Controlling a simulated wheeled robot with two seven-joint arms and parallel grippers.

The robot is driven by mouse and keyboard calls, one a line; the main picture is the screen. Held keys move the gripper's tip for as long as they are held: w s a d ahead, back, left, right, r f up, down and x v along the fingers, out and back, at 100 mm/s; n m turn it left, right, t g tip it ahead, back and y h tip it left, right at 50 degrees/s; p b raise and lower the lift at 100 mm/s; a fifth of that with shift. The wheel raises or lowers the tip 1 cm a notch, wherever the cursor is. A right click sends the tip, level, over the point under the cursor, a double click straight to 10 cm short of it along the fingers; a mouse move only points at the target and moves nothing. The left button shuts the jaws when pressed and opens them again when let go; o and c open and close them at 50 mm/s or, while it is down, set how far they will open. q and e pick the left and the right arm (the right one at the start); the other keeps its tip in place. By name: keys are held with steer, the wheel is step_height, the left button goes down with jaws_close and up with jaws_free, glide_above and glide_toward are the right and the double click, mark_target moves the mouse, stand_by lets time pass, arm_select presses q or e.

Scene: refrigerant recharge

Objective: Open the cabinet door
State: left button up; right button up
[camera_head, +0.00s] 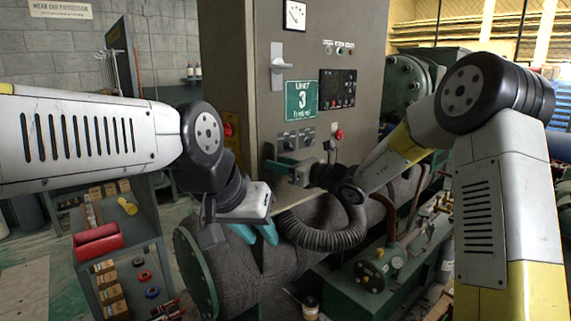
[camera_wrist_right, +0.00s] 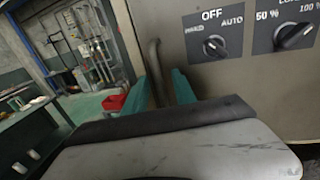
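The grey-brown cabinet (camera_head: 300,70) stands in the middle of the head view, with a green UNIT 3 sign on its front. I see no open gap at its door. My right gripper (camera_head: 280,172) is at the lower left of this front. In the right wrist view a curved vertical handle (camera_wrist_right: 155,70) stands between the teal fingers of this gripper (camera_wrist_right: 158,93). I cannot tell whether both fingers touch it. My left gripper (camera_head: 254,233) is below and left of the right one, its teal fingers apart with nothing seen between them.
A dark cylindrical tank (camera_head: 240,262) and a ribbed hose (camera_head: 320,235) lie below. A tool cart with a red box (camera_head: 97,243) stands at left, with open floor beyond.

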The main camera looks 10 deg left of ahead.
steer(key=shift+w+a, duration=0.3)
steer(key=shift+a, duration=0.25)
jaws_close()
stand_by(1.1)
